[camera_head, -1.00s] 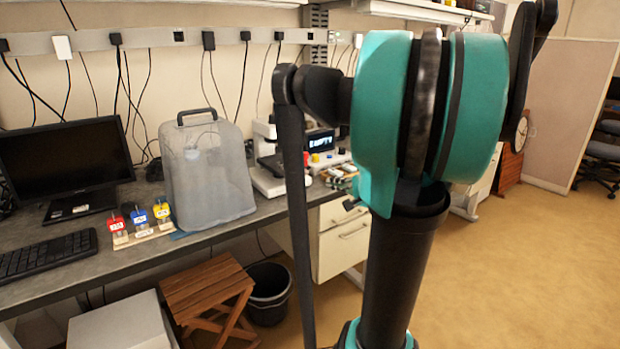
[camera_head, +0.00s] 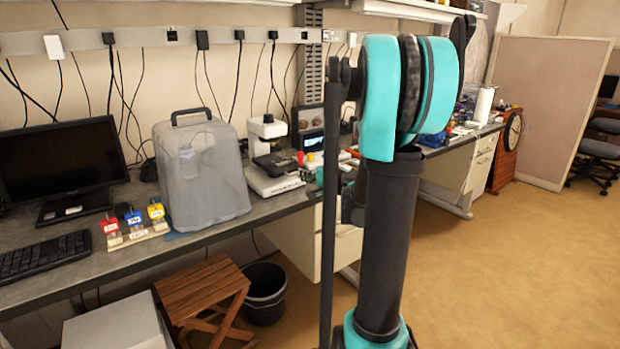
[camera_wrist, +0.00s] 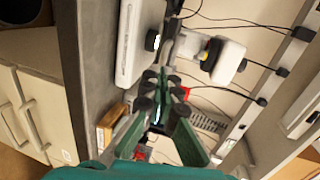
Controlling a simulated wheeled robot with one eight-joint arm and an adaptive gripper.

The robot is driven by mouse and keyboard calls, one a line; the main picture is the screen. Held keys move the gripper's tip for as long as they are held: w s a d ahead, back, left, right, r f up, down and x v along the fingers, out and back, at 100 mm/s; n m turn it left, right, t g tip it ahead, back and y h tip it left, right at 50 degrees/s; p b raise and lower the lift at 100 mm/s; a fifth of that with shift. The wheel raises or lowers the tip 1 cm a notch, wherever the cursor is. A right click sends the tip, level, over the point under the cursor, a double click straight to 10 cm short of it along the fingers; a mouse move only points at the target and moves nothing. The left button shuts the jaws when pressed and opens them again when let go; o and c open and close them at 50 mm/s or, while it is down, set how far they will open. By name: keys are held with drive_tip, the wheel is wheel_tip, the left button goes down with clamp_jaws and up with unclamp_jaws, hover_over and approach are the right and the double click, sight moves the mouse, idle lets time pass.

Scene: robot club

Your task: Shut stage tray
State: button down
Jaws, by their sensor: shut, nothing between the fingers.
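A white microscope (camera_head: 266,130) with a dark stage (camera_head: 277,166) stands on the bench beside the clear cover. I cannot single out a separate stage tray or tell how far it sticks out. In the wrist view the microscope's white base (camera_wrist: 130,50) and white head (camera_wrist: 228,62) show, turned sideways. My gripper (camera_wrist: 161,73) is shut and empty, its green fingers pointing at the space by the base and stage. Contact cannot be told. In the head view my arm hides most of the gripper.
A clear cover with a black handle (camera_head: 200,175), coloured labelled blocks (camera_head: 134,218), a monitor (camera_head: 60,160) and a keyboard (camera_head: 45,255) share the bench. A wooden stool (camera_head: 205,290) and a black bin (camera_head: 266,292) stand below. Floor at right is clear.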

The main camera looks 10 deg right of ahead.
sight(287, 166)
drive_tip(key=shift+w+a, duration=0.15)
drive_tip(key=x, duration=0.2)
drive_tip(key=r+x, duration=0.1)
drive_tip(key=x, duration=0.4)
drive_tip(key=shift+w+r, duration=0.3)
drive_tip(key=shift+w, duration=0.25)
